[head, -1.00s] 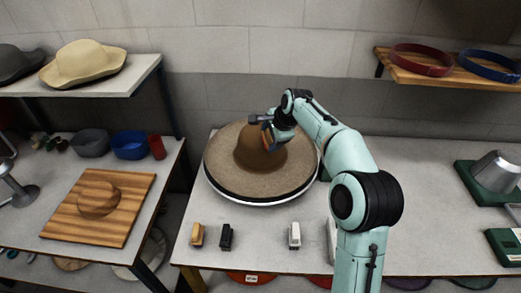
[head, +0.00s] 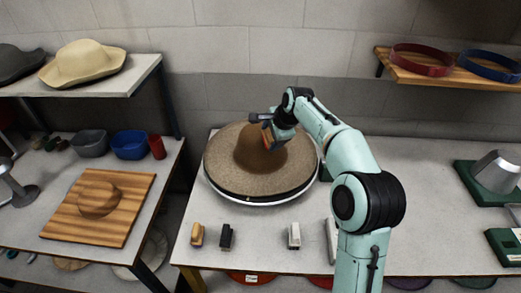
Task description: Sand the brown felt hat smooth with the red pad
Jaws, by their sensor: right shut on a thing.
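The brown felt hat (head: 243,156) sits on a round stand (head: 262,201) with a pale rim, on the middle table. Its crown is dark brown and its wide brim is lighter brown. My right gripper (head: 268,132) is at the right side of the crown and shut on the red pad (head: 268,140), which shows as a small orange-red strip against or very close to the crown. Contact is too small to tell. My left gripper is not in view.
A tan brush (head: 197,235), a black one (head: 226,237) and a white one (head: 294,236) stand along the table's front. A wooden hat block (head: 98,199) is on the left table. Metal presses (head: 497,172) are at the right. Shelves hang at both sides.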

